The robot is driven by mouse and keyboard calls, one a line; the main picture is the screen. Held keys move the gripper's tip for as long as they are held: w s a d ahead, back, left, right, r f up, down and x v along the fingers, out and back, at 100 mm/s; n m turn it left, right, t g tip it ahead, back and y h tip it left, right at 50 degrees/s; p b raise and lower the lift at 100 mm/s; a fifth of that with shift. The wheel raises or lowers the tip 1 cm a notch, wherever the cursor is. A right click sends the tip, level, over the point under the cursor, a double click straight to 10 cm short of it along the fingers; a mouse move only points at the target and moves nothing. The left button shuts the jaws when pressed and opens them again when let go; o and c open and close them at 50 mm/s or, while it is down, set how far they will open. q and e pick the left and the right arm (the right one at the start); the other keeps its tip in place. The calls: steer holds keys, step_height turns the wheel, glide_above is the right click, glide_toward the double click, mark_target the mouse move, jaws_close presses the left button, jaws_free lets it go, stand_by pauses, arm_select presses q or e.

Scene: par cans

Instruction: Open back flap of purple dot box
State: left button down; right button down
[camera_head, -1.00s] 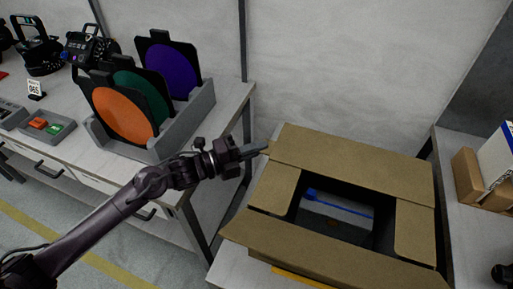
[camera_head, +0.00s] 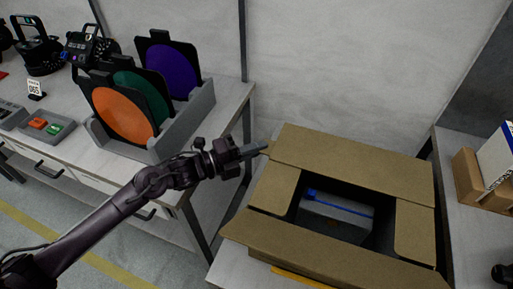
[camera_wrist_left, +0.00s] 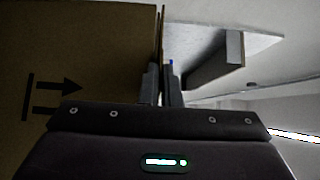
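The cardboard box stands open on a low table, its front flap (camera_head: 335,250) folded outward and its side flaps spread. I see no purple dot on it. The back flap (camera_head: 355,160) is folded out toward the wall. My left gripper (camera_head: 264,149) is at the left end of this flap. In the left wrist view, my left gripper (camera_wrist_left: 161,80) has its fingers close together with the thin cardboard edge between them; the cardboard face with printed arrows (camera_wrist_left: 60,85) fills the left side. My right gripper is not in view.
A grey item with a blue strip (camera_head: 340,205) lies inside the box. A grey rack (camera_head: 185,125) with orange, green and purple discs stands on the left bench. Another table (camera_head: 465,225) with a cardboard box (camera_head: 467,175) is on the right. The wall is close behind the open box.

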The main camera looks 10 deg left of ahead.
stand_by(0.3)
arm_select(q)
step_height(320, 180, up, 7)
steer(key=w+n+g+y+p, duration=0.2)
steer(key=n+g+y+p, duration=0.1)
steer(key=p, duration=0.8)
steer(key=shift+d+n+g, duration=0.25)
steer(key=shift+n+g, duration=0.15)
steer(key=shift+n, duration=0.1)
